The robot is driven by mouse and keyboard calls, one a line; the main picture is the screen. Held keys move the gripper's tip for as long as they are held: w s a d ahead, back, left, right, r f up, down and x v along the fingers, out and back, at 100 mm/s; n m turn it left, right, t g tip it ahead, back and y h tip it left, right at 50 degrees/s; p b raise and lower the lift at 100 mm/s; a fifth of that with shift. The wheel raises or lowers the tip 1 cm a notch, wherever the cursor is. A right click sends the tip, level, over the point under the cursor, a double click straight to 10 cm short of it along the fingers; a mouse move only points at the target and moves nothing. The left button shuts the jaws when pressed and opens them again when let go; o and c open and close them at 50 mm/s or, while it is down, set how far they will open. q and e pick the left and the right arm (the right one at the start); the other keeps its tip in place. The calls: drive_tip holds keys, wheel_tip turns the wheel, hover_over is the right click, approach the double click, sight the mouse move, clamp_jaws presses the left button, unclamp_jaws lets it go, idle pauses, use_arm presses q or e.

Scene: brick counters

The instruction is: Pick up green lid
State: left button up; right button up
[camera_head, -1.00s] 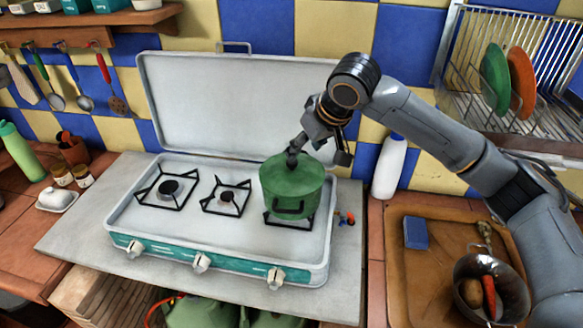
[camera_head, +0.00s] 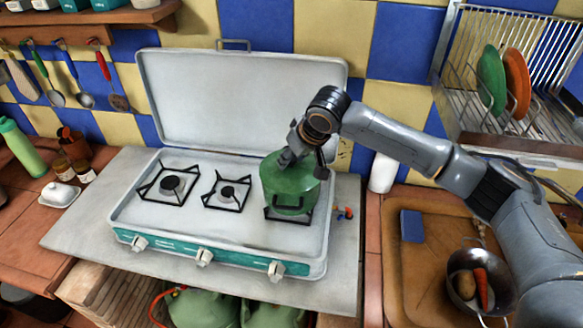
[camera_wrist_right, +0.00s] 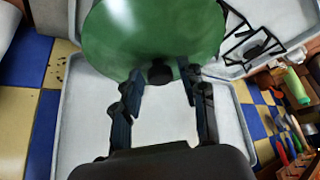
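The green lid (camera_head: 300,172) sits on the green pot (camera_head: 274,198) on the right burner of the stove. In the right wrist view the round green lid (camera_wrist_right: 150,30) fills the top, with its dark knob (camera_wrist_right: 160,72) at the near side. My right gripper (camera_head: 287,158) is at the top of the lid and hides part of it. In the right wrist view my right gripper's fingers (camera_wrist_right: 161,78) are apart, one on each side of the knob, with gaps visible. My left gripper is not in view.
The white stove (camera_head: 240,240) has its raised cover (camera_head: 240,95) close behind the pot. The left and middle burners are empty. At the right are a white bottle (camera_head: 383,172), a wooden tray (camera_head: 425,270), a metal pan (camera_head: 482,285) and a dish rack (camera_head: 470,60).

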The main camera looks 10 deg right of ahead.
clamp_jaws()
drive_tip(key=shift+r, duration=0.1)
